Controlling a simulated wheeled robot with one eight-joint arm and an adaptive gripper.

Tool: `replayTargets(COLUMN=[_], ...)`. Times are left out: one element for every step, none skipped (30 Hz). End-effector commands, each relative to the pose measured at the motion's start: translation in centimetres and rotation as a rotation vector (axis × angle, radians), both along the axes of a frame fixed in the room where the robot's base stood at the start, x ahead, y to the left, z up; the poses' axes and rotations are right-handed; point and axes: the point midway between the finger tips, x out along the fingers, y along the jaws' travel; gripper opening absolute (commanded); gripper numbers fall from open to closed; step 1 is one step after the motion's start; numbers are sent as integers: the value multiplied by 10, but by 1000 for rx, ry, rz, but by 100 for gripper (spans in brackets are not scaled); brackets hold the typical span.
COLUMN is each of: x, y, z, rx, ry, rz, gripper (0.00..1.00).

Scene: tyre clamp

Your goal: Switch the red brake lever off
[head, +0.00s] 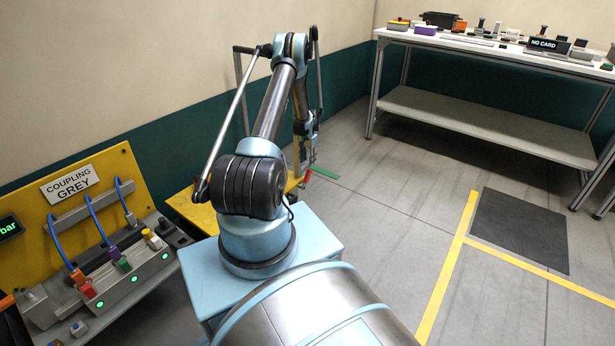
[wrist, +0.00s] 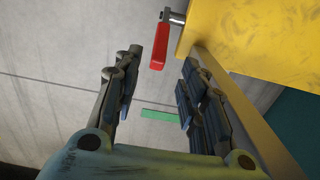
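The red brake lever (wrist: 159,44) shows in the wrist view, hanging from a metal pivot at the edge of a yellow panel (wrist: 245,38). A small red part of it shows in the head view (head: 306,175), mostly hidden behind my arm. My gripper (wrist: 158,78) is open and empty, with one finger to each side of the lever in the picture. The lever's lower end lies level with the fingertips in the picture and appears apart from both. I cannot tell its exact depth. In the head view my gripper (head: 307,155) points down above it.
A green strip (wrist: 160,115) lies on the floor below the lever. The yellow panel and its edge are close to my right finger. A coupling station (head: 110,275) stands at the left, a white workbench (head: 480,45) at the back right. Open floor lies between.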

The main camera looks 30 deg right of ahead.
Motion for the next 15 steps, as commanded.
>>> replayTargets(x=[0, 0, 0, 0, 1, 1, 1, 0, 0, 0, 0, 0, 0, 0, 1], y=[0, 0, 0, 1, 1, 1, 1, 1, 1, 1, 1, 1, 1, 1, 1], z=[-9, -13, -20, -24, -28, -34, -39, -43, -49, -54, -58, -63, -67, -72, -76], rx=[0, 0, 0, 0, 0, 0, 0, -1, -1, -1, -1, -1, -1, -1, -1], ry=[0, 0, 0, 0, 0, 0, 0, 0, 0, 0, 0, 0, 0, 0, 0], rz=[0, 0, 0, 0, 1, 1, 1, 1, 1, 1, 1, 1, 1, 1, 1], gripper=[38, 38, 38, 38, 38, 38, 38, 38, 38, 38, 38, 38, 38, 38, 38])
